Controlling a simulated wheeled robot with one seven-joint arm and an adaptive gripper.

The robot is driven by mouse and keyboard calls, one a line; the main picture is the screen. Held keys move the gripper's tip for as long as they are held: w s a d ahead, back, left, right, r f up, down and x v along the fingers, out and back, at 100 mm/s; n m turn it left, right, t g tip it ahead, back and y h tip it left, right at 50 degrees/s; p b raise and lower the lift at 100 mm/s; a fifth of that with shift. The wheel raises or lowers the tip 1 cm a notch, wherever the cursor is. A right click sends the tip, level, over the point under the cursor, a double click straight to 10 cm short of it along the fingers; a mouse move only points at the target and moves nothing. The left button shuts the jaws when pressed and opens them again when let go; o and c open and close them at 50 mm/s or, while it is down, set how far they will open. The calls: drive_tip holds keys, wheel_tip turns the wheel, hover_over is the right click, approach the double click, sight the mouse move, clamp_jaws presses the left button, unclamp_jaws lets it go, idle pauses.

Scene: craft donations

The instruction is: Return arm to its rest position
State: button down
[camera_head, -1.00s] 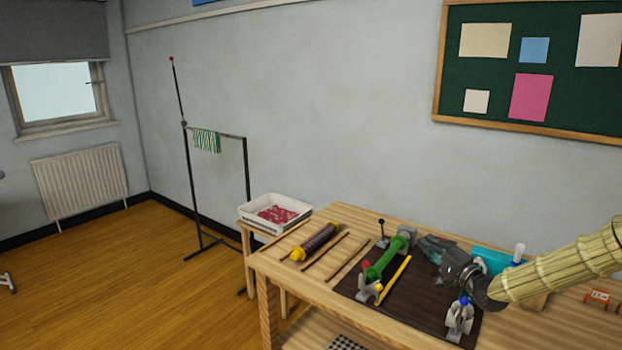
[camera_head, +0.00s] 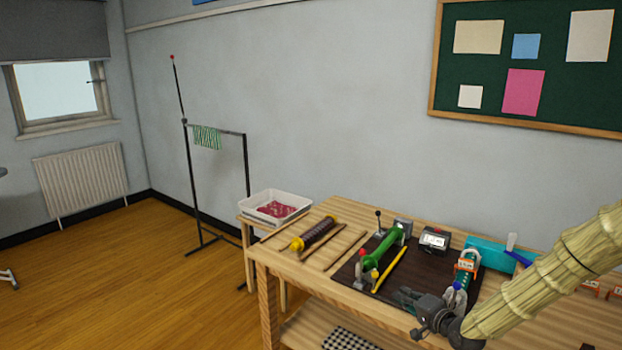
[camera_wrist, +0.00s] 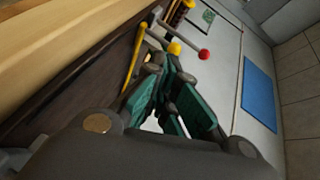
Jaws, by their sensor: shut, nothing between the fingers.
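My gripper (camera_head: 408,298) is at the lower right of the head view, at the front edge of the wooden table (camera_head: 330,210). My straw-coloured arm reaches it from the right edge. In the wrist view my gripper's green-padded fingers (camera_wrist: 172,92) are together with nothing held between them. Behind the gripper lies a dark mat (camera_head: 412,262) that bears a green roller-like piece (camera_head: 384,250) and a yellow stick (camera_head: 388,270).
A white tray (camera_head: 300,203) with red contents stands left of the table. A dark device with a display (camera_head: 434,240), a teal box (camera_head: 487,252) and a roller with yellow ends (camera_head: 316,235) are on the table. A black stand (camera_head: 190,180) is at the back left.

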drive_tip(key=s+a+f+n+g+h+b, duration=0.15)
drive_tip(key=s+a+f+g, duration=0.25)
drive_tip(key=s+f, duration=0.8)
drive_tip(key=s+a+f+n+g+h+b, duration=0.1)
drive_tip(key=s+a+f+n+g+b, duration=0.15)
drive_tip(key=s+f, duration=0.95)
drive_tip(key=s+d+f+n+g+h+b, duration=0.1)
drive_tip(key=s+f+n+g+h, duration=0.1)
drive_tip(key=s, duration=1.2)
drive_tip(key=s+d+f+n+g+h+b, duration=0.1)
drive_tip(key=s+f+g, duration=0.4)
drive_tip(key=s, duration=1)
wheel_tip(320, 180, down, 2)
drive_tip(key=shift+s+f+n+h, duration=0.1)
drive_tip(key=shift+s+n+h, duration=0.35)
drive_tip(key=shift+n, duration=0.75)
drive_tip(key=shift+w+g, duration=0.2)
drive_tip(key=shift+g, duration=0.05)
